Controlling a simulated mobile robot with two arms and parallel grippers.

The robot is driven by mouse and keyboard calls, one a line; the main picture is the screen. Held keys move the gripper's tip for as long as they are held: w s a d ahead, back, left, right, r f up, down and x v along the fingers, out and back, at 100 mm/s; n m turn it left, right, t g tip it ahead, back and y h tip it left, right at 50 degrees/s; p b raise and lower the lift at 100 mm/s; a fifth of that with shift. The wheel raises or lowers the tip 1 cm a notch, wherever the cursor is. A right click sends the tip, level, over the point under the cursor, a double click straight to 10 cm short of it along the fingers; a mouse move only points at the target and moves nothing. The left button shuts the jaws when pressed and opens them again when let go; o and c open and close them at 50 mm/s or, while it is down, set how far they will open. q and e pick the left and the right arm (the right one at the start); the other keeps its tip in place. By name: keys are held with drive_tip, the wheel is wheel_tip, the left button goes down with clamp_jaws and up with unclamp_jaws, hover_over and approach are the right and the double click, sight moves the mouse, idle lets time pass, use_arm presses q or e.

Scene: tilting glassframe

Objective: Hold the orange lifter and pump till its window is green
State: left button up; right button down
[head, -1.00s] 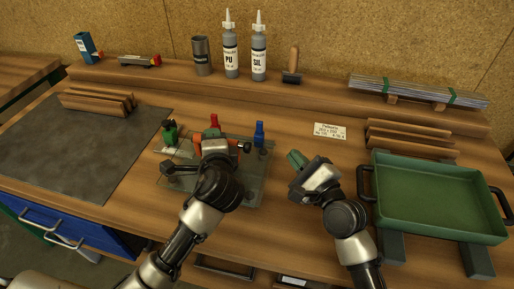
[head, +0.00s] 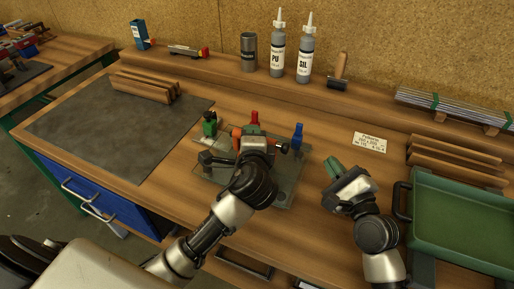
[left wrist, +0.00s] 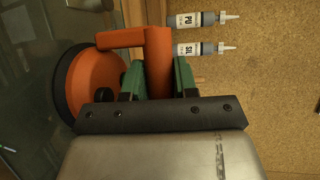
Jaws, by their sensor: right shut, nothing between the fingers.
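The orange lifter (head: 237,139) is on the glass pane (head: 285,190) and mostly hidden behind my left gripper in the head view. In the left wrist view its orange handle (left wrist: 158,60) and round dark-rimmed cup (left wrist: 88,85) show close up. My left gripper (left wrist: 158,80) has its green fingers on both sides of the handle, closed against it. The lifter's window is not visible. My right gripper (head: 333,165) is shut and empty, above the bench to the right of the glass.
Small green (head: 209,124), red (head: 254,117) and blue (head: 298,132) upright pieces stand around the glass. A green tray (head: 462,257) is at right, a dark mat (head: 110,130) at left. Two bottles (head: 278,52) stand on the back shelf.

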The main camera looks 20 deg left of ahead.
use_arm(q)
drive_tip(key=o, duration=0.5)
